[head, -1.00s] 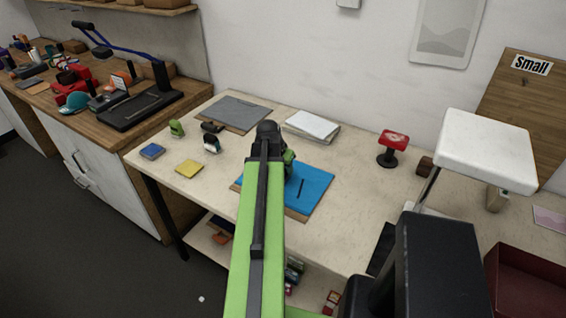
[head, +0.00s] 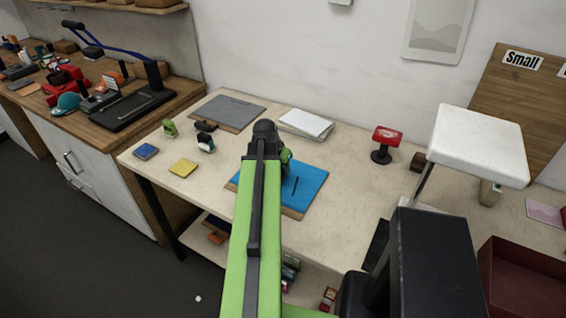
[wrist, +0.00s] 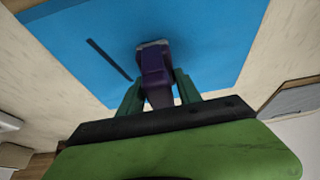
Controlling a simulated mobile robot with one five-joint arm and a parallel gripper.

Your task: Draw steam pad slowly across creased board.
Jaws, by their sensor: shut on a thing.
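The blue board (head: 308,186) lies on a tan backing on the light table, with a dark line on it that looks like the crease (head: 295,187). In the wrist view the blue board (wrist: 75,45) fills the upper middle, and the dark line (wrist: 108,60) shows to the left of the pad. My gripper (wrist: 160,92) is shut on a purple steam pad (wrist: 155,65) with a pale grey foot. The pad is over the blue board; I cannot tell whether its foot touches. In the head view my arm hides the pad and most of the gripper (head: 284,160).
A yellow pad (head: 183,168), a blue pad (head: 146,151) and small tools lie left of the board. A grey sheet (head: 228,112) and white papers (head: 306,123) lie behind. A red-topped stand (head: 386,140) is at the right. Bare table lies right of the board.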

